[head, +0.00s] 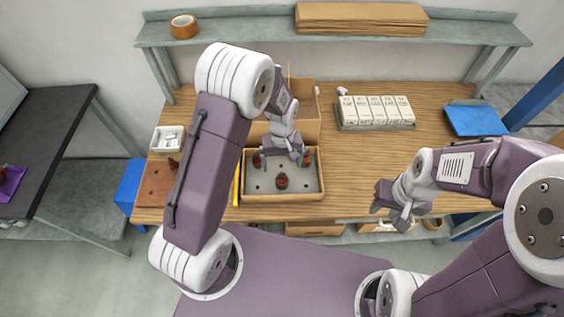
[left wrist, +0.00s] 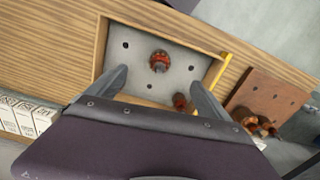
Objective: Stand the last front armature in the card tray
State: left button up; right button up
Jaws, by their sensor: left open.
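The card tray (head: 245,196) has a grey holed insert and stands on the bench in front of me. A dark red-brown armature (head: 282,182) stands near its front middle, also in the left wrist view (left wrist: 159,61). Two more armatures are further back in the tray, one at left (head: 257,161) and one at right (head: 307,160). My left gripper (head: 283,156) is over the back of the tray, open, with nothing between its fingers (left wrist: 160,78). My right gripper (head: 392,212) hangs near the bench's front edge, right of the tray; its jaw gap is unclear.
A brown board (head: 152,188) with armatures (left wrist: 258,126) lies left of the tray, past a yellow strip (head: 237,186). A white bin (head: 163,140) is behind it. An open carton (head: 304,100), a rack of white boxes (head: 376,112) and a blue tray (head: 475,119) stand behind and right.

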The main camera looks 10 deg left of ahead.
pick_arm(q)
notch_tip(320, 180, up, 9)
jog(key=b, duration=0.1)
dwell(0.5)
notch_tip(320, 180, up, 9)
jog(key=shift+b, duration=0.45)
jog(key=s+a+f+m+t+b, duration=0.1)
jog(key=s+a+f+m, duration=0.3)
jog(key=s+f, duration=0.9)
jog(key=shift+a+f+b, duration=0.15)
jog(key=shift+a+b, duration=0.75)
